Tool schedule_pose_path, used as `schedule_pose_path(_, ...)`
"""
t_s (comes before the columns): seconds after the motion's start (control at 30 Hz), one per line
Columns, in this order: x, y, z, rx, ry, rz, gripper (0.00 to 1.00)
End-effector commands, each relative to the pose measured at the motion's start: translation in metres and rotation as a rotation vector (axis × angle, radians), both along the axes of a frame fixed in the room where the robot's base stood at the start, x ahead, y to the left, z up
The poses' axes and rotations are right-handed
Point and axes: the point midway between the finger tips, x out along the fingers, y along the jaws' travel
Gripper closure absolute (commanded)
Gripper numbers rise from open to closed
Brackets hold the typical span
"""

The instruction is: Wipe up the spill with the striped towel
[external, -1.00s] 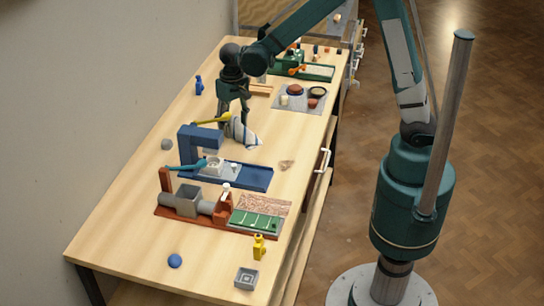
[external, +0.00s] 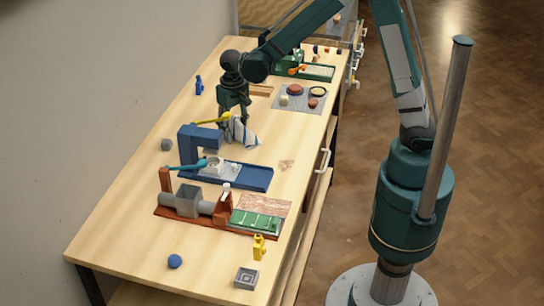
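The striped towel (external: 244,133), white with blue-grey stripes, is bunched up on the table beside the blue press-like machine. My gripper (external: 237,117) points down at the top of the towel, its fingers overlapping the towel's upper part in the picture. I cannot tell whether the fingers are closed on the cloth, as the fingertips are small and partly hidden. The spill (external: 286,165) is a small brownish patch on the bare wood, to the right of the blue machine and nearer the camera than the towel.
The blue machine (external: 198,133) with its yellow lever stands close to the towel's left. A red-brown machine (external: 187,203) with a green panel is nearer the camera. A grey mat (external: 281,107) with several small items lies behind. The wood around the spill is clear.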

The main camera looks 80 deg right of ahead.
Motion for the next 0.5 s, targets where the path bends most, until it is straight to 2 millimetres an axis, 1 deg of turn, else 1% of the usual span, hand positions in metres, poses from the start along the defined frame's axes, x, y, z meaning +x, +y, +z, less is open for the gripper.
schedule_pose_path(0.03,-0.0001,0.0,-0.0003,0.0,0.0,0.0,0.62)
schedule_pose_path(0.07,-0.0001,0.0,-0.0004,0.0,0.0,0.0,0.64)
schedule_pose_path(0.5,-0.0002,0.0,-0.0013,0.0,0.0,0.0,0.97)
